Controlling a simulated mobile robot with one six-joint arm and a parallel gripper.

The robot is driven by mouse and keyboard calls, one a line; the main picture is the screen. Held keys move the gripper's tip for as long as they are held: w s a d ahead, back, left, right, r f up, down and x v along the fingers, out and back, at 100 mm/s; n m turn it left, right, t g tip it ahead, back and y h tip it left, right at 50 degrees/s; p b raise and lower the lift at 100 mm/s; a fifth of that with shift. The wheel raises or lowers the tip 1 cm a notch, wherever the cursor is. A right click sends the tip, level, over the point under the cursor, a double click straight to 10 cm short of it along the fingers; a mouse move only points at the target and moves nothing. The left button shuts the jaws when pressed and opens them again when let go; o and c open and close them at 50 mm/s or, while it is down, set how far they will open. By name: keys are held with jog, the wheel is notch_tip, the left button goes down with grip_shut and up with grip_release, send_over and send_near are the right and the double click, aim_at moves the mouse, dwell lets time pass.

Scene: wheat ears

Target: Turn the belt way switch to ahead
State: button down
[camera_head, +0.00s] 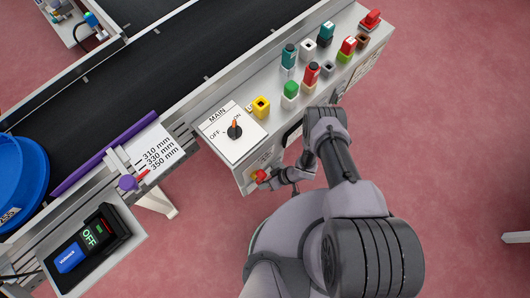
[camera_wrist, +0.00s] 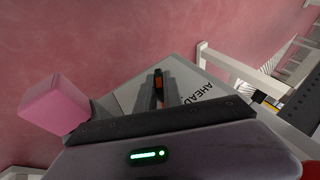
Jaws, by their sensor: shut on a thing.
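The belt way switch (camera_wrist: 159,84) shows an orange pointer between my two dark fingertips in the wrist view. It sits on a light plate (camera_wrist: 131,97) with the word AHEAD printed to the right of the fingers. My gripper (camera_wrist: 158,92) is shut on the switch. The fingers hide most of its knob, so I cannot tell exactly which way it points.
The panel (camera_head: 228,106) carries the MAIN switch (camera_head: 235,131), a yellow button (camera_head: 261,106) and several coloured buttons. A dark conveyor belt (camera_head: 140,79) runs behind it. Pink floor is open at the right.

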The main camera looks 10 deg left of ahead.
jog(key=shift+r, duration=0.1)
jog(key=shift+s+r+t+h+p, duration=0.15)
jog(key=shift+t+h+p, duration=0.45)
jog(key=shift+p, duration=0.6)
jog(key=shift+s+a+n+t+h+p, duration=0.2)
jog(key=shift+n+t+h+p, duration=0.2)
jog(key=shift+t+h+p, duration=0.35)
jog(key=t+h+b, duration=0.1)
jog(key=n+t+h, duration=0.1)
jog(key=t, duration=0.1)
jog(key=shift+s+a+f+h+b, duration=0.1)
jog(key=shift+a+f+h+b, duration=0.1)
jog(key=shift+f+h+b, duration=0.15)
jog(key=shift+n+t+h+b, duration=0.3)
jog(key=shift+t+h+b, duration=0.5)
jog(key=shift+t+b, duration=0.45)
jog(key=shift+t, duration=0.3)
jog(key=shift+r, duration=0.1)
jog(key=c, duration=1.5)
grip_release()
